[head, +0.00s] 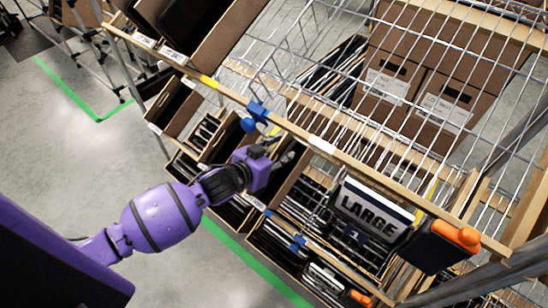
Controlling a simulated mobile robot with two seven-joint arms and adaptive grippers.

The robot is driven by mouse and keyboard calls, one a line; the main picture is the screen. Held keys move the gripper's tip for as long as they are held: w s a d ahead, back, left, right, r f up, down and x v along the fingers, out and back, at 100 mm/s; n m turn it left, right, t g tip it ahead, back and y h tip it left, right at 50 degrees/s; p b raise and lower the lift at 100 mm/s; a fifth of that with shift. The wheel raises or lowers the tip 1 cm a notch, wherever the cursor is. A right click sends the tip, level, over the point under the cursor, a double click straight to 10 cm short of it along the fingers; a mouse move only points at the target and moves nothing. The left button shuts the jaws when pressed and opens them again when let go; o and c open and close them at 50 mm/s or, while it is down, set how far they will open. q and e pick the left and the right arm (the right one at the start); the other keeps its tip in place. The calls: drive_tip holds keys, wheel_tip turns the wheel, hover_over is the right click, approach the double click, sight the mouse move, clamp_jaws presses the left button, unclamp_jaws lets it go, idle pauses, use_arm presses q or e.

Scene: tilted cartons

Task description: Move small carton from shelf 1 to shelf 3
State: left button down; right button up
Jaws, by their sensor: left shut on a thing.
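My left arm comes in from the lower left, and its purple-and-black gripper (284,160) reaches in under the wooden front rail of the upper shelf. The gripper is shut at the upper edge of a brown carton (284,186); its fingertips are dark and small, and their exact contact is hard to see. Other tilted open cartons (172,104) with dark contents stand in a row on the lower shelf to the left. The wire upper shelf (330,60) holds big brown cartons (384,88). My right gripper is not in view.
The wooden rail (300,132) with a blue clamp (257,111) runs close above my gripper. A sign reading LARGE (370,211) and an orange-capped black device (440,246) hang at the right. Grey floor with green tape (250,262) lies open at the left.

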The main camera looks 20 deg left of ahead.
sight(290, 146)
use_arm(q)
drive_tip(key=w, duration=0.2)
drive_tip(key=w+d+b, duration=0.1)
drive_tip(key=w, duration=0.1)
drive_tip(key=shift+d, duration=0.2)
drive_tip(key=shift+w+d+f+b, duration=0.15)
drive_tip(key=shift+w+f+b, duration=0.15)
drive_tip(key=shift+f+b, duration=0.35)
drive_tip(key=shift+w+d+f+b, duration=0.15)
drive_tip(key=shift+w+f+b, duration=0.25)
drive_tip(key=shift+f, duration=0.55)
drive_tip(key=shift+w+f, duration=0.1)
drive_tip(key=shift+w, duration=0.1)
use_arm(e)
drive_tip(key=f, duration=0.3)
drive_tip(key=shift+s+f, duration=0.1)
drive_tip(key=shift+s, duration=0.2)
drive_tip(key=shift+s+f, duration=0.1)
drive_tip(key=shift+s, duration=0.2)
use_arm(q)
drive_tip(key=shift+f, duration=0.1)
